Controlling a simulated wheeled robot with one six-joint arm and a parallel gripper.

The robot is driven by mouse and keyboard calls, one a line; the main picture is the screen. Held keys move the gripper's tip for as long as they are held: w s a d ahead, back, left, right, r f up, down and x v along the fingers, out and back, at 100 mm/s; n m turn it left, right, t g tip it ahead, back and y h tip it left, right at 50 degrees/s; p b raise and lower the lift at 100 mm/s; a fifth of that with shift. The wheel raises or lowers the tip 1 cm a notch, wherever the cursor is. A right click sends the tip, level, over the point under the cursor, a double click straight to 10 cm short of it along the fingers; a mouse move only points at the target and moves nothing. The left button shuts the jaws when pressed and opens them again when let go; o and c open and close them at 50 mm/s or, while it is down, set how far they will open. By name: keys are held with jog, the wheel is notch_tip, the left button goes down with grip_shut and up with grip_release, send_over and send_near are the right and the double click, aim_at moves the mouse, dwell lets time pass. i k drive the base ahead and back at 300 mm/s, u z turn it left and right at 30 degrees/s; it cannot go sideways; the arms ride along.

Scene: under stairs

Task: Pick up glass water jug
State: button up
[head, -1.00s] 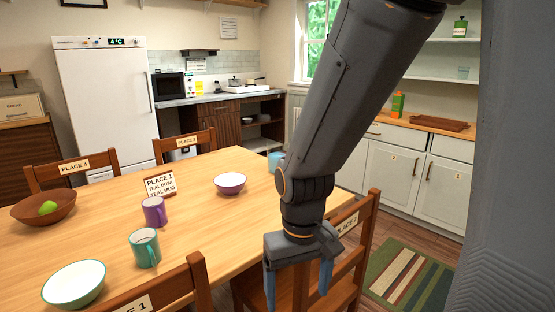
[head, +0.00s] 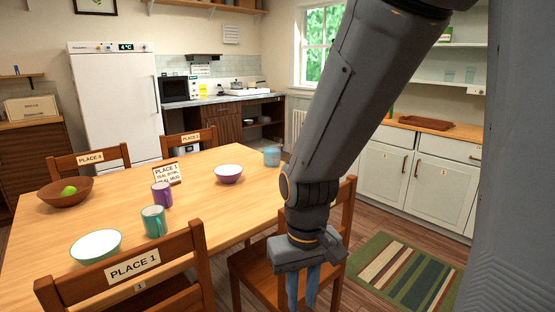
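I cannot make out a glass water jug for certain in the head view. A small pale see-through vessel (head: 470,74) stands on the wall shelf at the upper right, too small to tell what it is. A light blue cup (head: 272,156) stands at the table's far right edge, close beside my arm in the picture. My gripper (head: 302,290) hangs pointing down in front of a chair, right of the table. Its blue fingers are together with nothing seen between them. The fingertips are near the bottom edge of the view.
The wooden table (head: 225,200) holds bowls, mugs and a place card (head: 166,173). Chairs stand around it, one (head: 130,268) close in front. A white fridge (head: 116,100) and counter line the back. Right of my arm, a striped rug (head: 408,272) lies before white cabinets (head: 400,175).

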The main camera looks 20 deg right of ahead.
aim_at(272, 147)
jog(key=z, duration=0.65)
jog(key=i, duration=0.35)
jog(key=z, duration=1.1)
jog(key=i, duration=0.75)
jog(key=z, duration=0.5)
jog(key=i, duration=1.1)
jog(key=u, duration=0.9)
jog(key=i, duration=0.9)
jog(key=u, duration=0.75)
